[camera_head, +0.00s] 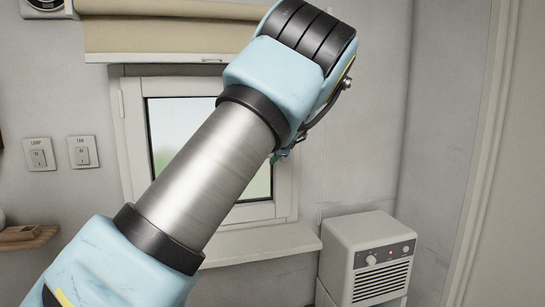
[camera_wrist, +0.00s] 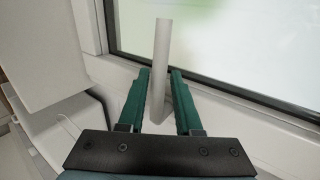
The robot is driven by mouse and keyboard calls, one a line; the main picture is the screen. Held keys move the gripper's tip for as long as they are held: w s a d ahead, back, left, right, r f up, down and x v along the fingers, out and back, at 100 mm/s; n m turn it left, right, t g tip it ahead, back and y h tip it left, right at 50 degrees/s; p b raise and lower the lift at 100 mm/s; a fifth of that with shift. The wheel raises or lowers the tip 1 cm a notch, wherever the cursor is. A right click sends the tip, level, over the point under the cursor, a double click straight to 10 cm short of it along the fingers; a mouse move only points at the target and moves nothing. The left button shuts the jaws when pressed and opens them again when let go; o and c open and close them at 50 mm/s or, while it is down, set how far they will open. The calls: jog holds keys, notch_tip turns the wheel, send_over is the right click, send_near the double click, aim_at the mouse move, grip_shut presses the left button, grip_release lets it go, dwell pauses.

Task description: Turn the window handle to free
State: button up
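The window handle (camera_wrist: 162,48) is a pale grey bar that stands out from the white window frame (camera_wrist: 240,90) in the wrist view. My gripper (camera_wrist: 160,73) has two green fingers, one on each side of the handle. Narrow gaps seem to show between the fingers and the bar, so the gripper looks open around it. The handle's free end extends past the fingertips. In the head view the window (camera_head: 172,125) is partly covered by my arm, and the handle and most of the gripper are hidden there.
A rolled beige blind (camera_head: 160,30) hangs above the window. A sill (camera_head: 260,243) runs below it. A white heater box (camera_head: 365,255) stands to the right. Two wall switches (camera_head: 83,152) and a small wooden shelf (camera_head: 25,238) are on the left.

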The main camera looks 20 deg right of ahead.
jog(key=b+v, duration=0.3)
jog(key=v, duration=0.7)
jog(key=shift+s+r+b, duration=0.2)
jog(key=shift+b, duration=0.2)
jog(key=a+f+n+g+y, duration=0.1)
jog(key=a+f+n+g, duration=0.15)
jog(key=a+f, duration=0.45)
jog(key=s+a+f+n+g, duration=0.1)
jog(key=a+f+n, duration=0.3)
jog(key=a, duration=0.6)
jog(key=a+f+n+g+y, duration=0.1)
jog(key=a+f+n+g, duration=0.15)
jog(key=a+f, duration=0.45)
jog(key=s+a+f+n+g, duration=0.1)
jog(key=s+a+f+n, duration=0.2)
jog(key=s+a, duration=0.5)
jog(key=s+a+f+n+g+h, duration=0.1)
jog(key=s+a+n, duration=0.5)
jog(key=s, duration=0.6)
notch_tip(320, 180, down, 3)
jog(key=shift+a+r+g, duration=0.1)
jog(key=shift+a+g, duration=0.7)
jog(key=shift+a, duration=0.4)
